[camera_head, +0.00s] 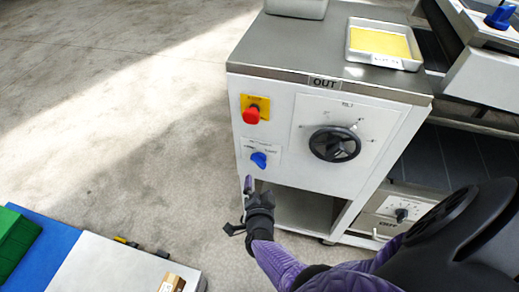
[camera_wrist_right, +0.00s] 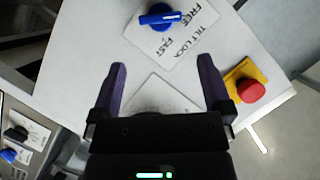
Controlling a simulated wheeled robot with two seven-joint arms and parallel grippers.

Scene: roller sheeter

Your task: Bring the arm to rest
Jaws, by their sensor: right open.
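My right arm reaches in from the lower right in the head view. My right gripper (camera_head: 248,188) is in front of the white cabinet, just below and left of the blue knob (camera_head: 259,160). In the right wrist view the right gripper (camera_wrist_right: 164,75) has its two purple fingers spread apart, with nothing held between them. The blue knob (camera_wrist_right: 158,18), on a tilt lock label, is beyond the fingertips and apart from them. A dark part on a white plate shows between the fingers, mostly hidden by the gripper body. My left gripper is not in view.
The cabinet front (camera_head: 305,108) carries a red button (camera_head: 251,115) and a black handwheel (camera_head: 335,144). A tray (camera_head: 352,60) with yellow content sits on top. A blue surface (camera_head: 60,235) with a green block (camera_head: 15,240) is at lower left. Open floor lies left.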

